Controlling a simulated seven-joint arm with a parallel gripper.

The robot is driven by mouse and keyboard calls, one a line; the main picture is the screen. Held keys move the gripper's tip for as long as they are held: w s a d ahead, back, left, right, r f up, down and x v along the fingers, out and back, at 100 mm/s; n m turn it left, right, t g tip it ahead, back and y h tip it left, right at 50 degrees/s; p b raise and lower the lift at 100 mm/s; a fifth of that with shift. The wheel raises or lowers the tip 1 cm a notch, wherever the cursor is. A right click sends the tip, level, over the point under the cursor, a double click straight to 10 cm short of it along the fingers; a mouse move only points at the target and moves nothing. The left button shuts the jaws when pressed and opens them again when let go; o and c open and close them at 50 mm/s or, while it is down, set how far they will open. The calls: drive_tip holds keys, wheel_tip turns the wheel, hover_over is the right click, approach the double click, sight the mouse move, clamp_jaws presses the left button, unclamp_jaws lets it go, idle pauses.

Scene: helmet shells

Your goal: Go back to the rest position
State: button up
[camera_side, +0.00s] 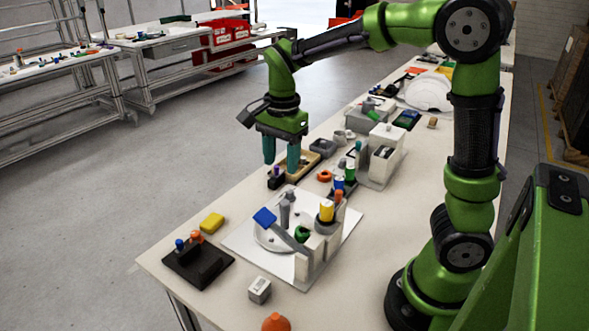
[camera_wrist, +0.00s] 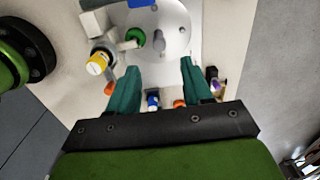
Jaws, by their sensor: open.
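My gripper (camera_side: 281,155) hangs over the far long edge of the table, its two teal fingers pointing down. The fingers are apart with nothing between them. In the wrist view the open gripper (camera_wrist: 158,75) also shows, with a white round plate (camera_wrist: 172,40) beyond the fingertips. The arm reaches out from its base at the right and bends down at the wrist. No helmet shell is held. A white dome-shaped shell (camera_side: 429,92) lies at the back of the table.
Below my gripper are a wooden tray (camera_side: 308,170) and a small dark-and-purple item (camera_side: 276,178). A white fixture (camera_side: 325,248) with a yellow-topped cylinder (camera_side: 326,210) stands nearer. A black block (camera_side: 198,264) and yellow piece (camera_side: 212,222) lie at the front left. Open floor lies left of the table.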

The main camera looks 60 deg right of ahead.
drive_tip(key=s+a+r+n+t+y, duration=0.1)
drive_tip(key=s+a+r+n+t, duration=0.1)
drive_tip(key=s+n, duration=0.4)
drive_tip(key=s+a+r+n+t, duration=0.3)
drive_tip(key=s+n+t, duration=0.1)
drive_tip(key=s+n, duration=0.2)
drive_tip(key=shift+s+a+n+t+y, duration=0.2)
drive_tip(key=shift+s+n+t+y, duration=0.2)
drive_tip(key=shift+n, duration=0.5)
